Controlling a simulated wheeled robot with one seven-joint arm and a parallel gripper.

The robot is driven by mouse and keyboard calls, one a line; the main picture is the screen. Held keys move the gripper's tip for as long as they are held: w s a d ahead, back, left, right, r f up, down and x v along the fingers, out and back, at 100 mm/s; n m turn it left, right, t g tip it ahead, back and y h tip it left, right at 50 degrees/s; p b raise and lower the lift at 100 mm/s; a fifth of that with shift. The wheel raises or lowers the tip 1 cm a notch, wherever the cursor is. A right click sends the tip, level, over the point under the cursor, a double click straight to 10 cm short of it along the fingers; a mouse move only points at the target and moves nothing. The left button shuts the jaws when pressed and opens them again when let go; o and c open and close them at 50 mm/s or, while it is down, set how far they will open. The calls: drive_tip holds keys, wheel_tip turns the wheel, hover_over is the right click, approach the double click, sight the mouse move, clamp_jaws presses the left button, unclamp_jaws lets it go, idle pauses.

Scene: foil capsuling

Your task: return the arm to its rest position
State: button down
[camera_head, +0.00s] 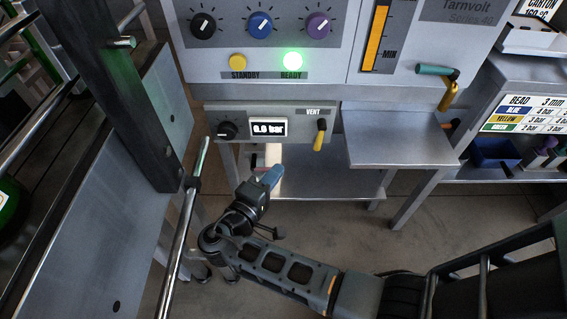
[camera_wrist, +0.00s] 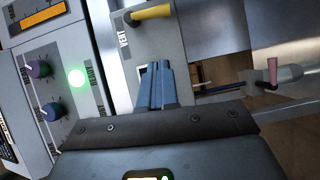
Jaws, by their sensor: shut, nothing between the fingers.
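My gripper (camera_head: 271,177) is in the middle of the head view, in front of and below the small gauge panel (camera_head: 292,110) of the machine. Its blue fingers are together, with nothing seen between them. In the wrist view the shut fingers (camera_wrist: 157,85) point toward the machine front, beside the yellow vent lever (camera_wrist: 152,13). My arm reaches in from the lower right of the head view and is bent at the wrist. The fingers appear apart from the panel, though the exact gap is hard to tell.
A metal shelf (camera_head: 398,139) juts out right of the gauge panel. A metal rail (camera_head: 184,232) and a grey panel stand close on the left. The green ready lamp (camera_head: 292,62) is lit; the gauge display (camera_head: 268,128) reads 0.0 bar. Open floor (camera_head: 340,235) lies below the shelf.

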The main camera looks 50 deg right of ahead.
drive_tip(key=shift+a, duration=0.45)
drive_tip(key=shift+s, duration=0.15)
drive_tip(key=s+f+n+t+y+p, duration=0.25)
drive_tip(key=s+f+y, duration=0.35)
drive_tip(key=s+f, duration=0.3)
drive_tip(key=s+a+r+n+t+y+p, duration=0.1)
drive_tip(key=s+a+y, duration=0.2)
drive_tip(key=s, duration=0.2)
drive_tip(key=s+a+r+t+y+p, duration=0.1)
drive_tip(key=s+a+r+t+y, duration=0.1)
drive_tip(key=s+y, duration=0.25)
drive_tip(key=s+a+r+m+t+y+p, duration=0.1)
drive_tip(key=s+a+r+t, duration=0.1)
drive_tip(key=r, duration=0.8)
drive_tip(key=s+a+r+m+t+y+p, duration=0.1)
drive_tip(key=s+r+m+t, duration=0.1)
drive_tip(key=r, duration=0.8)
drive_tip(key=s+a+r+m+t+y+p, duration=0.1)
drive_tip(key=s+a+r+t+y, duration=0.1)
drive_tip(key=s+r, duration=0.4)
wheel_tip(320, 180, up, 5)
drive_tip(key=shift+a+f+t, duration=0.1)
drive_tip(key=shift+a+t, duration=0.2)
drive_tip(key=shift+t, duration=0.35)
